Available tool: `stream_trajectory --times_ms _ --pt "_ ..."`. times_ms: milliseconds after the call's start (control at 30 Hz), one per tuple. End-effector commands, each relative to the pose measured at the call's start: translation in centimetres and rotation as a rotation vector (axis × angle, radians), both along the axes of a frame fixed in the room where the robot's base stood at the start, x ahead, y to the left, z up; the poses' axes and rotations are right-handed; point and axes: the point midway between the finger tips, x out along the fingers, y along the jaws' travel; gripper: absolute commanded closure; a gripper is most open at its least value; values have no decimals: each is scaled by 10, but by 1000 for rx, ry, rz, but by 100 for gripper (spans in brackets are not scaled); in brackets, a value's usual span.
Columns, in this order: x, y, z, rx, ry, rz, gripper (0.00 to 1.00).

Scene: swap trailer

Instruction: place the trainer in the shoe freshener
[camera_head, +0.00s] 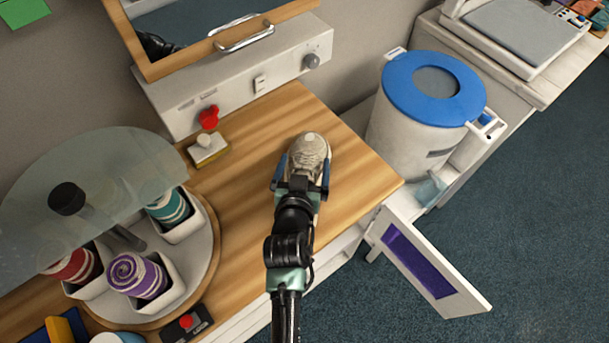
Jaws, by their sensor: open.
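A pale grey-beige trainer (309,150) lies on the wooden worktop, its laced part pointing away from me. My gripper (302,174) is over it, with its dark fingers open on either side of the shoe. The gripper and wrist hide part of the trainer, and I cannot tell whether the fingers touch it. No unit is clearly marked as the shoe freshener. A white unit with a wood-framed glass front (215,50), a metal handle and a knob stands at the back; its front looks shut.
A turntable (207,255) with rolled striped towels under a glass disc stands left. A blue-lidded white bin (415,120) stands right, near an open low door (430,265).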

Motion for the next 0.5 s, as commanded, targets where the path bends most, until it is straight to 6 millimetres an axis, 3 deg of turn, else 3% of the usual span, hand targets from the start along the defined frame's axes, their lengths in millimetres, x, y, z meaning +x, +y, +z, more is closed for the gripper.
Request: stream_trajectory --times_ms 167,500 --pt "0 0 0 0 0 0 2" --pt "0 0 0 0 0 0 63"
